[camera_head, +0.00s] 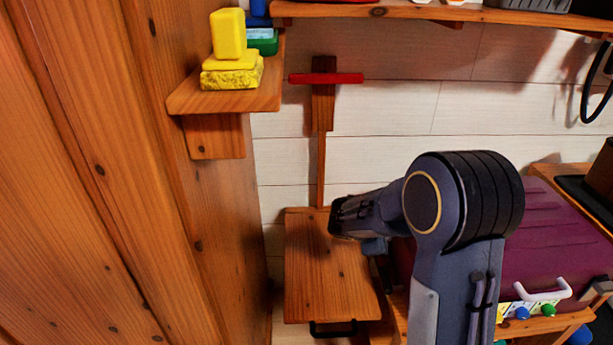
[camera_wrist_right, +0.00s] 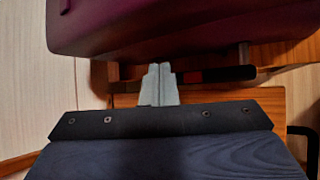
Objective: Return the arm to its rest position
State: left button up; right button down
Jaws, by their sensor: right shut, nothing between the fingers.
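My right arm (camera_head: 460,210) rises from the bottom of the head view, bends at a dark joint and reaches left and down. Its gripper is mostly hidden behind its own wrist in that view, beside a wooden board (camera_head: 320,265). In the right wrist view my right gripper (camera_wrist_right: 158,70) is shut and empty, its pale fingers together. The fingertips are close below a purple object (camera_wrist_right: 150,25); I cannot tell if they touch. My left gripper is not in view.
The purple thing (camera_head: 555,225) stands right of my arm. A wooden wall (camera_head: 110,170) fills the left. A small shelf (camera_head: 225,100) holds yellow blocks (camera_head: 230,70). A red bar (camera_head: 325,78) crosses a wooden post. A long shelf (camera_head: 410,10) runs along the top.

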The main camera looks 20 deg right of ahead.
jog(key=s+a+r+m+t+y, duration=0.2)
jog(key=s+a+r+m+y, duration=0.2)
jog(key=s+a+m+y, duration=0.45)
jog(key=s+a+r+m+t+y, duration=0.1)
jog(key=s+a+r+m+y, duration=0.4)
jog(key=s+a, duration=0.8)
jog(key=s+d+r+p, duration=0.1)
jog(key=r+p, duration=1.1)
jog(key=p, duration=0.1)
jog(key=s+d+r+p, duration=0.1)
jog(key=s+r+p, duration=0.1)
jog(key=r+p, duration=1)
jog(key=shift+d+r+m+h+p, duration=0.35)
jog(key=shift+h+p, duration=0.1)
jog(key=shift+p, duration=0.15)
jog(key=shift+f, duration=0.1)
